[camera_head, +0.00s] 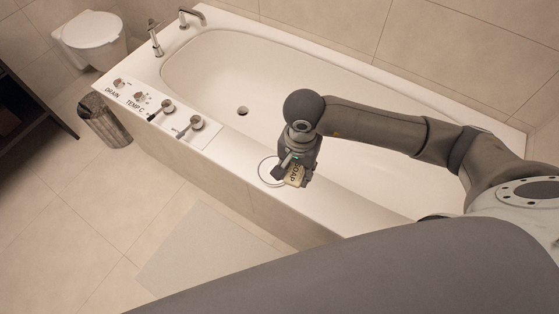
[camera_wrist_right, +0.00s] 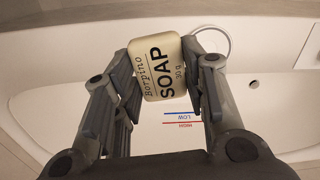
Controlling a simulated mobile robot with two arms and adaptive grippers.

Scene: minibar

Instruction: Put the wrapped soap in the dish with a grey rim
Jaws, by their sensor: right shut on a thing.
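The wrapped soap (camera_head: 294,175) is a pale cream packet with dark "SOAP" lettering. My right gripper (camera_head: 290,168) is shut on it in the head view. In the right wrist view the soap (camera_wrist_right: 163,68) sits between the two fingers of the right gripper (camera_wrist_right: 165,75), its printed face towards the camera. The dish with a grey rim (camera_head: 262,176) is a white round on the bathtub's front ledge, partly hidden behind the gripper and soap. Its rim also shows in the right wrist view (camera_wrist_right: 226,38), beyond the soap. I cannot tell the soap's exact height. My left gripper is not in view.
The white bathtub (camera_head: 230,65) has a wide front ledge with knobs (camera_head: 192,124) and taps (camera_head: 192,14) at its left end. A mat (camera_head: 205,250) lies on the floor in front.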

